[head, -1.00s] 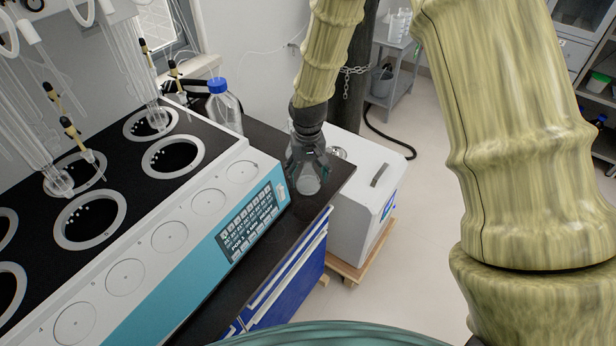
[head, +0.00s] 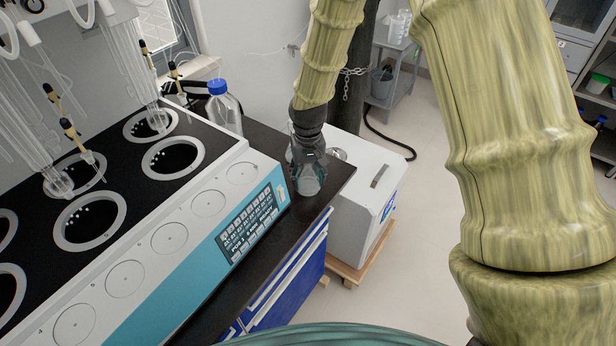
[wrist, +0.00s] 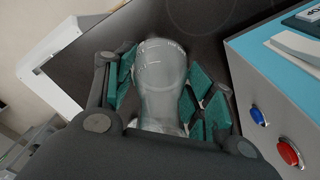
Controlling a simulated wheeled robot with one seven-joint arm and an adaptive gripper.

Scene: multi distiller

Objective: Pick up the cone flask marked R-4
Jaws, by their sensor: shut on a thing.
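A clear glass flask (head: 309,184) is at the right end of the black bench top, beside the distiller's control panel. My gripper (head: 308,163) reaches down from above and its fingers are closed around the flask. In the wrist view the flask (wrist: 158,82) sits between the green-padded fingers of my gripper (wrist: 160,100). White graduation lines show on its glass. I cannot read an R-4 mark. The gripper hides part of the flask, and I cannot tell whether its base touches the bench.
The white and teal distiller (head: 170,236) stands close on the left. A blue-capped bottle (head: 222,108) stands behind. A white box-shaped unit (head: 358,190) is just right of the bench. In the wrist view, blue (wrist: 257,115) and red (wrist: 288,152) buttons are near the gripper.

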